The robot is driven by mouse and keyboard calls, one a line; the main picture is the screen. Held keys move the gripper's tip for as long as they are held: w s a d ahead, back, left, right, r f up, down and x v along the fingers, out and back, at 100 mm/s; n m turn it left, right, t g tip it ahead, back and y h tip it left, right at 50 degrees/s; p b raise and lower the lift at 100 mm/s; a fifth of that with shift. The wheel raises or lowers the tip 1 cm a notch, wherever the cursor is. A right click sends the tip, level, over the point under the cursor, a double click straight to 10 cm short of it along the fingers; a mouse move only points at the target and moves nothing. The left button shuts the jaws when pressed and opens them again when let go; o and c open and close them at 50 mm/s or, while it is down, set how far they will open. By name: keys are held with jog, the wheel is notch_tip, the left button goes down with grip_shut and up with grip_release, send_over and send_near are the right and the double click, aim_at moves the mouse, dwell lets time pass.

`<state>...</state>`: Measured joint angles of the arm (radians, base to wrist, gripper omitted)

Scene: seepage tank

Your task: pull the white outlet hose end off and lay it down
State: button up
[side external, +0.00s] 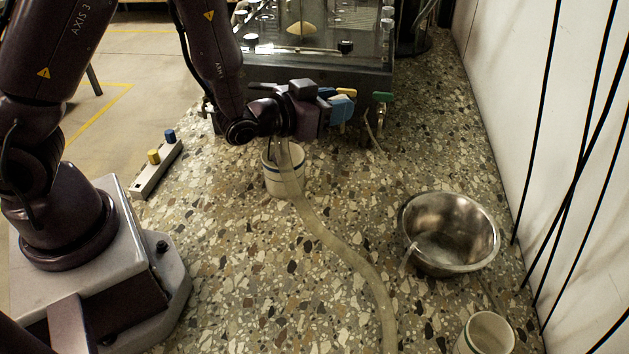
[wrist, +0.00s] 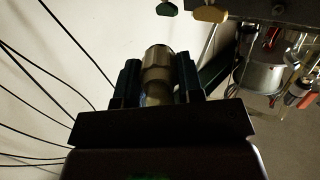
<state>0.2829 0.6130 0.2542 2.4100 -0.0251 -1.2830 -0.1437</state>
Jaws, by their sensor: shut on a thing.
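My gripper (side external: 338,109) is in front of the tank (side external: 315,70) at its valve row. In the wrist view my gripper (wrist: 157,76) is shut on a pale, collared cylindrical end piece (wrist: 157,63), which looks like the hose end. It sits between the two dark fingers, and its far rim faces open space, with no tank port seen touching it. The pale hose (side external: 335,240) runs from beneath my wrist, past a white cup (side external: 284,180), to the bottom edge of the side view. Its upper end is hidden behind my arm.
A steel bowl (side external: 450,235) stands at right, and a second white cup (side external: 487,333) at bottom right. Green (side external: 382,97) and yellow (side external: 345,91) valve handles are close to my gripper. Black cables (side external: 590,120) hang along the right wall. Speckled counter between hose and bowl is clear.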

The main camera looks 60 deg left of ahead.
jog(key=shift+s+a+r, duration=0.2)
jog(key=shift+a+r, duration=0.5)
jog(key=shift+r, duration=0.35)
jog(key=f+g, duration=0.2)
jog(key=f, duration=0.1)
jog(key=d+f+g, duration=0.1)
jog(key=shift+s+f, duration=0.25)
jog(key=shift+s, duration=0.15)
jog(key=shift+s+d+f+g, duration=0.9)
jog(key=shift+d+f+g, duration=0.05)
jog(key=shift+f+g, duration=1.6)
jog(key=shift+s+d+f+g, duration=0.9)
jog(key=shift+f+g, duration=1.6)
jog(key=shift+s+d+f+g, duration=0.9)
jog(key=shift+d+f+g, duration=0.05)
jog(key=shift+f+g, duration=1.6)
jog(key=shift+f, duration=0.3)
